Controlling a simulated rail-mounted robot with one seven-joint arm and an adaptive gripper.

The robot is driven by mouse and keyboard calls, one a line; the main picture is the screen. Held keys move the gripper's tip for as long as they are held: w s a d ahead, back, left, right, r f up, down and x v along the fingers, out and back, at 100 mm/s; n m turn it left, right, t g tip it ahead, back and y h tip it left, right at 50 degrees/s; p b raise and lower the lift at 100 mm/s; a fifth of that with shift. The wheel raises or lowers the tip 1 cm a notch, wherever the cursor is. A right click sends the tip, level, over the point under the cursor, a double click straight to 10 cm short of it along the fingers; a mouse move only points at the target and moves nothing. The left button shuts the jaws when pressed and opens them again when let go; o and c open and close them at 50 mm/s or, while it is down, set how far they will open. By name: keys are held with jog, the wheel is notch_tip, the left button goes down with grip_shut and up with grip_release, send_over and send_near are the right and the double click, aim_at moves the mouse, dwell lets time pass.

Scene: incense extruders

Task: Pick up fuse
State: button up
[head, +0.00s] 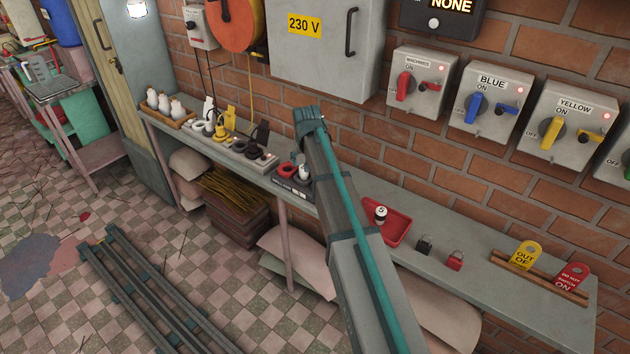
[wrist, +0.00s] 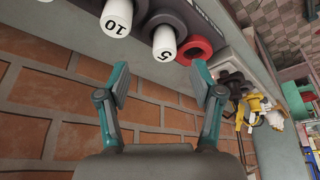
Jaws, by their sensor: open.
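In the wrist view, a white fuse marked 10 (wrist: 117,15) and a white fuse marked 5 (wrist: 164,40) stand in a dark holder (wrist: 178,12). A red ring (wrist: 197,47) is beside the 5 fuse. My gripper (wrist: 160,82) is open and empty, with the 5 fuse ahead between its fingers, apart from them. In the head view, the dark holder (head: 292,189) is on the shelf with a white fuse (head: 303,172) and the red ring (head: 286,170); my arm hides part of it, and the fingers cannot be made out.
The brick wall (wrist: 60,95) is close to my gripper. Black and yellow sockets (head: 221,132) and white bottles (head: 177,107) stand left on the shelf (head: 480,262). Switch boxes (head: 487,105) hang above.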

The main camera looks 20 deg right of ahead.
aim_at(304, 174)
jog(key=shift+w+r+p+x, duration=0.1)
jog(key=shift+w+p+x, duration=0.3)
jog(key=shift+x, duration=1.25)
jog(key=shift+w+r+p+x, duration=0.1)
jog(key=shift+p+x, duration=0.65)
jog(key=shift+x, duration=0.85)
jog(key=shift+w+r+p+x, duration=0.15)
jog(key=shift+p+x, duration=0.4)
jog(key=shift+x, duration=1.1)
jog(key=shift+a, duration=0.25)
jog(key=c, duration=1.2)
